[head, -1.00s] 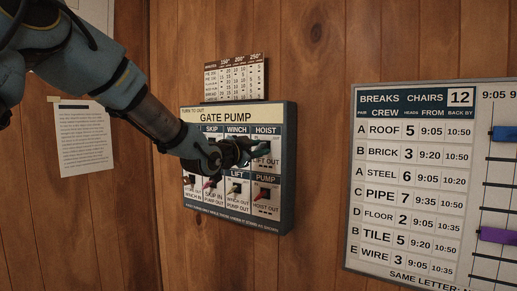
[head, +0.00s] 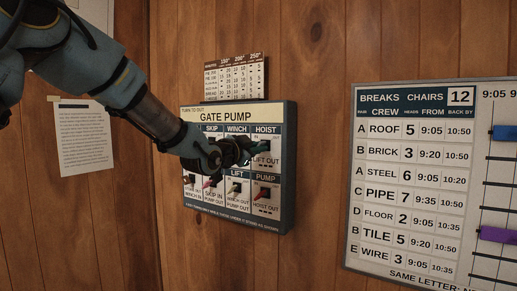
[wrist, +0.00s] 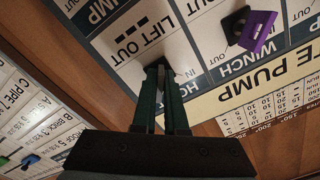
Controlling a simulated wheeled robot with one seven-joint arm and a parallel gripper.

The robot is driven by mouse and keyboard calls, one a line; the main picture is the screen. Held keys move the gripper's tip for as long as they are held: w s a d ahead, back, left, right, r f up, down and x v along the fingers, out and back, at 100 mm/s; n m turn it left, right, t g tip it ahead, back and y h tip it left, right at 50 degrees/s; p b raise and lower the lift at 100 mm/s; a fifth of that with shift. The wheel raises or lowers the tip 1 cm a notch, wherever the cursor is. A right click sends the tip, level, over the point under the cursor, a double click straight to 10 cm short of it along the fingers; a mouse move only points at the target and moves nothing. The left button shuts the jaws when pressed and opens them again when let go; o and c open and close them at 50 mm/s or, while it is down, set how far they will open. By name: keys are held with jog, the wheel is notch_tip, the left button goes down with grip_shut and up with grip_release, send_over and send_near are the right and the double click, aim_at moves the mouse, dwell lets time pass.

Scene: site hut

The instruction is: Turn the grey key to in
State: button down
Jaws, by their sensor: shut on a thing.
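The key panel (head: 287,180) headed GATE PUMP hangs on the wood wall, with two rows of labelled key places. My gripper (head: 262,147) is at the HOIST place, upper right, in front of the panel. In the wrist view my gripper (wrist: 161,72) is shut on the grey key (wrist: 167,68), just beside the LIFT OUT label. Only a little of the key shows between the fingertips.
A purple key (wrist: 257,30) sits in the neighbouring WINCH place. Several other keys, one dark red (head: 262,191), stand in the lower row close under my gripper. A breaks board (head: 352,180) hangs to the right, with bare wall between.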

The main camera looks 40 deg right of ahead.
jog(key=n, duration=0.3)
jog(key=shift+f+b, duration=0.1)
jog(key=shift+b, duration=0.25)
jog(key=n, duration=0.5)
jog(key=n+p, duration=0.1)
jog(key=n, duration=0.3)
jog(key=shift+n, duration=1.7)
jog(key=shift+s, duration=0.1)
jog(key=c, duration=1)
grip_release()
jog(key=shift+o, duration=0.2)
